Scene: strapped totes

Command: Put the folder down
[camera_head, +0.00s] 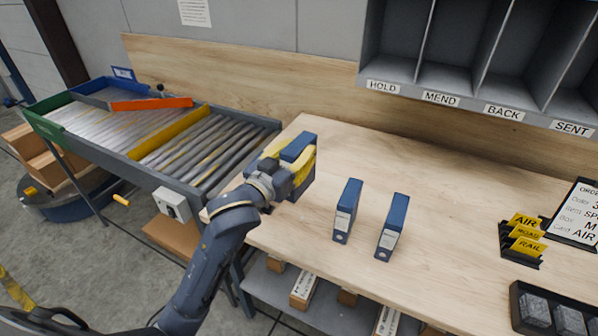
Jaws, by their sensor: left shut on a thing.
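My left gripper (288,166), with yellow fingers, is shut on a blue folder (298,146) near the left end of the wooden table (440,190). The folder is upright, and the gripper and wrist hide part of it. I cannot tell whether its bottom touches the table. Two more blue folders stand upright and apart on the table to the right, one nearer (347,210) and one further right (391,227), each with a pale spine label. My right gripper is not in view.
A roller conveyor (200,150) adjoins the table's left. Grey cubbies marked HOLD, MEND, BACK and SENT (480,75) hang above the back. Yellow AIR, ROAD and RAIL signs (524,238), an order board (578,215) and a dark tray (520,300) are at right. The table's middle is clear.

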